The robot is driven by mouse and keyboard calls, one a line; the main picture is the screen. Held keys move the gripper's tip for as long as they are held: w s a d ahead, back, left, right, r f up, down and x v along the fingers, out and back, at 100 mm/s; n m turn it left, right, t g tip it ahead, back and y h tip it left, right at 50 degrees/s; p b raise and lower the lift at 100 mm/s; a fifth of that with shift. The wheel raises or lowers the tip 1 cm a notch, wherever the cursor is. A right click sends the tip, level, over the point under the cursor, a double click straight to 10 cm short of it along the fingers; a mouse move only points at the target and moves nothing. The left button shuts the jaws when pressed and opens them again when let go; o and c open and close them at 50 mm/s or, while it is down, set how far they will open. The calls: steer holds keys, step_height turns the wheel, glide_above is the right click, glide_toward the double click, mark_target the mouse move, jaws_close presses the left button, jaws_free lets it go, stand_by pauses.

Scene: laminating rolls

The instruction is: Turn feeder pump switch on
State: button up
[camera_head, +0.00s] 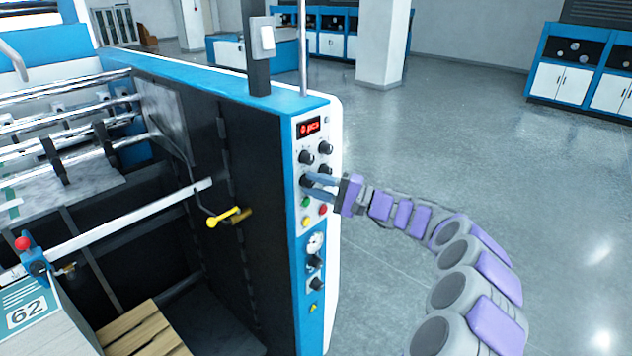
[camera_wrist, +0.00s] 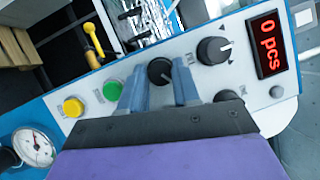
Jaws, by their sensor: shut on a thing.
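The control panel (camera_head: 316,130) is a white strip with a blue edge on the end of the machine. It carries a red display reading "0 pcs" (camera_head: 308,127) and several black rotary knobs. My gripper (camera_head: 310,183) reaches in from the right at the lower left knob (camera_head: 305,181). In the wrist view, my gripper (camera_wrist: 158,72) has its two blue-grey fingers on either side of this black knob (camera_wrist: 160,70) and is shut on it. Another knob (camera_wrist: 214,50) with a white pointer mark sits beside it. The labels are too small to read.
A green button (camera_wrist: 112,90) and a yellow button (camera_wrist: 73,106) lie close to the fingers. A red button (camera_head: 323,209) and a gauge (camera_head: 315,243) are below. A yellow-handled lever (camera_head: 225,217) is left of the panel. The floor on the right is clear.

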steer(key=shift+f+m, duration=0.25)
steer(key=shift+m, duration=0.15)
steer(key=o, duration=1)
steer(key=shift+w+d, duration=0.1)
steer(key=shift+w, duration=0.05)
steer(key=shift+o, duration=0.2)
steer(key=shift+r, duration=0.15)
steer(key=p+v, duration=0.1)
steer(key=v, duration=1.6)
steer(key=shift+d+f, duration=0.2)
steer(key=shift+f, duration=0.2)
